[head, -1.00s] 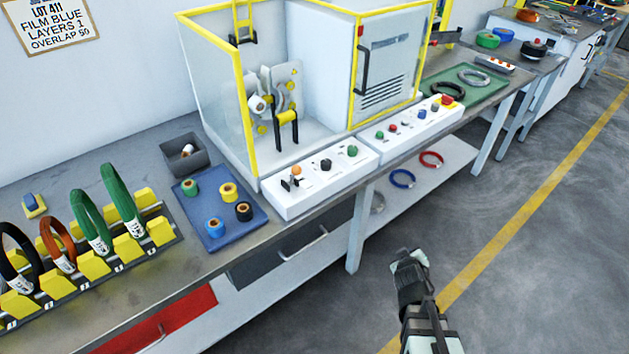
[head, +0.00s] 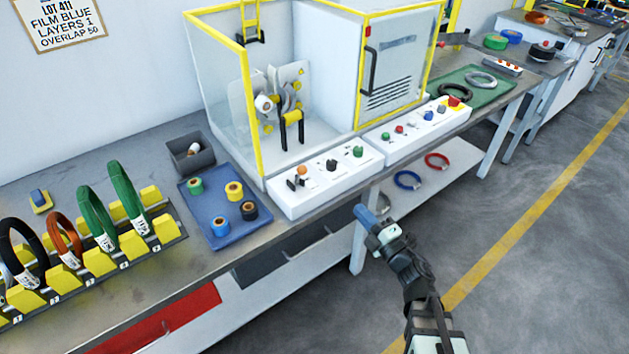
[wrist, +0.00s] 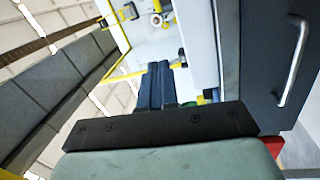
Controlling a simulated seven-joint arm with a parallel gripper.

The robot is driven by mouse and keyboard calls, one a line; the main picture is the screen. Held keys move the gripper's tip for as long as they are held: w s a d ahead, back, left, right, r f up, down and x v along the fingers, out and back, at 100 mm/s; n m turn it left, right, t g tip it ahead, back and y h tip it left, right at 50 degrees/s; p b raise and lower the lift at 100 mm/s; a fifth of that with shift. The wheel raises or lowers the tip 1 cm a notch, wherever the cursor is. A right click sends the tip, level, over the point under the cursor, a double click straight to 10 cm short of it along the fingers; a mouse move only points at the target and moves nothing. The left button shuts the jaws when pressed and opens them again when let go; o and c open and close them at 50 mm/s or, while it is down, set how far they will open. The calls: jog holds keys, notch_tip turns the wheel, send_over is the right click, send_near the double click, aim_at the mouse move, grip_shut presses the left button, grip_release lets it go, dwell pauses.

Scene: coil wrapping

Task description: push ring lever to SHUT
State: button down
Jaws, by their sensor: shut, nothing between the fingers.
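The wrapping machine has a metal ring head (head: 285,92) inside its yellow-framed enclosure. A black stand with a yellow top (head: 291,120) is in front of the head. The white control box (head: 325,190) in front of the enclosure carries a small lever with an orange knob (head: 301,172), plus black and green knobs. I cannot tell which part is the ring lever, and no SHUT label is readable. My gripper (head: 365,214) is shut and empty, in front of the bench edge, below and right of the control box. Its blue fingers (wrist: 160,84) show together in the wrist view.
A second control box (head: 425,128) with buttons stands to the right. A blue tray (head: 207,222) holds several tape rolls. A rack of coils (head: 100,268) is at left. The bench's front edge and drawer handle (wrist: 296,62) are near my gripper. The floor at right is clear.

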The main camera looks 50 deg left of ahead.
jog(key=s+n+g, duration=0.1)
jog(key=s+r+n+g, duration=0.1)
jog(key=s+n+g, duration=0.1)
jog(key=s+r+n+g+y, duration=0.1)
jog(key=n, duration=0.1)
jog(key=shift+s+d+r+g, duration=0.2)
jog(key=shift+d+g, duration=0.1)
jog(key=shift+d, duration=0.1)
send_near(299, 175)
jog(key=a+r, duration=0.4)
jog(key=shift+s+a, duration=0.15)
jog(key=shift+r+h, duration=0.1)
jog(key=shift+h, duration=0.2)
dwell(0.5)
